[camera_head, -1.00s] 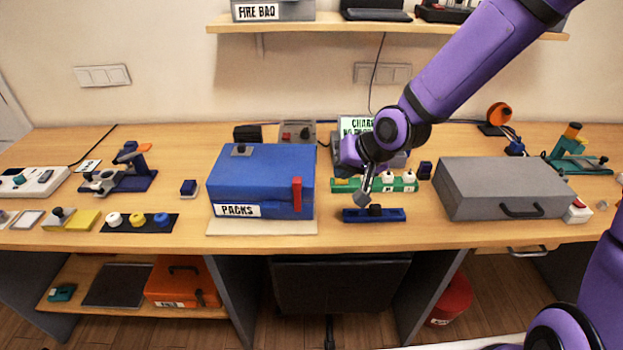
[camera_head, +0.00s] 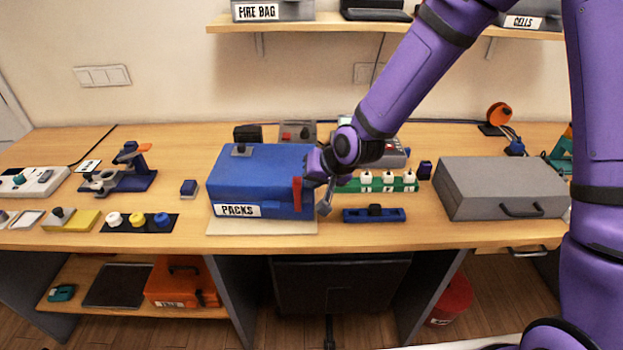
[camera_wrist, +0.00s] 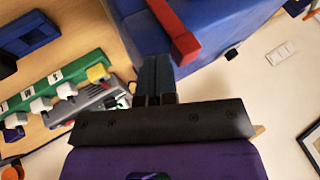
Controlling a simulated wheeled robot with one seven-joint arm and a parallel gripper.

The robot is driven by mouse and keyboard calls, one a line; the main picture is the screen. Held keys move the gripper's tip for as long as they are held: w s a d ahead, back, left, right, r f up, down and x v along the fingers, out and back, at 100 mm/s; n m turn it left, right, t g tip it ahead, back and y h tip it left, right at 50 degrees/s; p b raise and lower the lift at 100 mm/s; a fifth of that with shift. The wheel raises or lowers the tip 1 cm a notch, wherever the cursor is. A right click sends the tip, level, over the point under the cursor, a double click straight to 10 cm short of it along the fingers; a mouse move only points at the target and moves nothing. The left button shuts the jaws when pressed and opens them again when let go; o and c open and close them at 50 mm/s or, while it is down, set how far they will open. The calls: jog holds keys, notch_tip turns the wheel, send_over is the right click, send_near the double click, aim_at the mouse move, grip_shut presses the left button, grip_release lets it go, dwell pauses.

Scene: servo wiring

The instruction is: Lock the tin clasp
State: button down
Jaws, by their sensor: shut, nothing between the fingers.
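The blue tin (camera_head: 250,178) labelled PACKS stands on the bench left of centre, its lid down. My gripper (camera_head: 324,208) is just right of the clasp, shut and empty, pointing down. In the wrist view the shut fingers (camera_wrist: 155,75) are close to the tin's blue wall (camera_wrist: 120,12), and the red clasp (camera_wrist: 178,35) lies just beyond the fingertips. A small gap seems to separate them, but I cannot tell contact for sure.
A blue slider block (camera_head: 373,215) lies right of my gripper. Behind it is a green strip with white knobs (camera_head: 378,184). A grey case (camera_head: 500,187) stands further right. The bench in front of the tin is narrow.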

aim_at(298, 180)
jog(key=shift+a, duration=0.25)
jog(key=shift+w+a, duration=0.15)
jog(key=shift+a, duration=1.2)
